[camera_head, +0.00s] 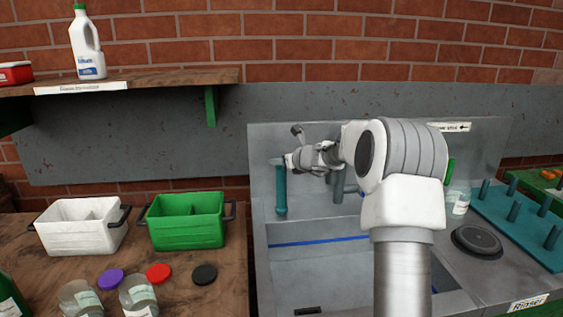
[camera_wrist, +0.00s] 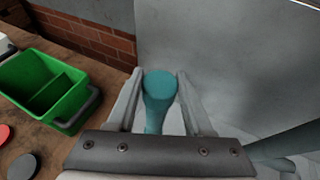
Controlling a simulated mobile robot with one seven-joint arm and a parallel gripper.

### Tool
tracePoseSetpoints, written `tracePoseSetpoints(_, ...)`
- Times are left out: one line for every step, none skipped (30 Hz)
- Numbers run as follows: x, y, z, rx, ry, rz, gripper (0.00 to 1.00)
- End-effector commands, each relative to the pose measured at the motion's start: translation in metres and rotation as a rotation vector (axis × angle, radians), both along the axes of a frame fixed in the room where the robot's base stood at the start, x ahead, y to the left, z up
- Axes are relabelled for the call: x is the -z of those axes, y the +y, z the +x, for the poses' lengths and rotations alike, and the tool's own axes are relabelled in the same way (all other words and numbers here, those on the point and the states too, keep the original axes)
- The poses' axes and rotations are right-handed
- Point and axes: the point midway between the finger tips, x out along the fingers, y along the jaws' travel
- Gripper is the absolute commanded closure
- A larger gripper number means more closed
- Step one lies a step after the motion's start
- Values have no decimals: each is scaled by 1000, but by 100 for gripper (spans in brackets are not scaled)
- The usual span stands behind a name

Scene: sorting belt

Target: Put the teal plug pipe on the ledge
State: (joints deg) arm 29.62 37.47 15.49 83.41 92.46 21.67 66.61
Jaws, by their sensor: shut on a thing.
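The teal plug pipe (camera_head: 281,193) hangs roughly upright in front of the grey back panel of the sink. My gripper (camera_head: 286,161) is shut on its upper end. In the wrist view the round top of the teal pipe (camera_wrist: 159,84) sits between the two fingers, and its lower part is hidden behind the gripper's palm. In the head view the pipe's lower end looks clear above the sink. A grey ledge (camera_head: 310,231) runs along the back of the sink basin; I cannot tell for sure whether this is the ledge named.
A green tub (camera_head: 187,230) and a white tub (camera_head: 80,235) stand on the wooden counter at left, with lids and jars in front. A teal peg rack (camera_head: 530,225) and a black disc (camera_head: 477,241) are at right. A wooden shelf (camera_head: 170,79) holds a white jug (camera_head: 87,48).

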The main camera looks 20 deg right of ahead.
Motion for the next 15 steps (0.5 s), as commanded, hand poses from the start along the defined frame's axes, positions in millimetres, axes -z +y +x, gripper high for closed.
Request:
tracePoseSetpoints(3, 0, 0, 0, -1, -1, 100)
tracePoseSetpoints(2, 0, 0, 0, 0, 0, 45)
tracePoseSetpoints(2, 0, 0, 0, 0, 0, 38)
tracePoseSetpoints(2, 0, 0, 0, 0, 0, 33)
tracePoseSetpoints(2, 0, 0, 0, 0, 0, 27)
tracePoseSetpoints(2, 0, 0, 0, 0, 0, 20)
tracePoseSetpoints(2, 0, 0, 0, 0, 0, 19)
tracePoseSetpoints(2, 0, 0, 0, 0, 0, 19)
tracePoseSetpoints(2, 0, 0, 0, 0, 0, 19)
tracePoseSetpoints(2, 0, 0, 0, 0, 0, 19)
tracePoseSetpoints(2, 0, 0, 0, 0, 0, 19)
tracePoseSetpoints(2, 0, 0, 0, 0, 0, 19)
tracePoseSetpoints(2, 0, 0, 0, 0, 0, 19)
tracePoseSetpoints(2, 0, 0, 0, 0, 0, 19)
tracePoseSetpoints(1, 0, 0, 0, 0, 0, 19)
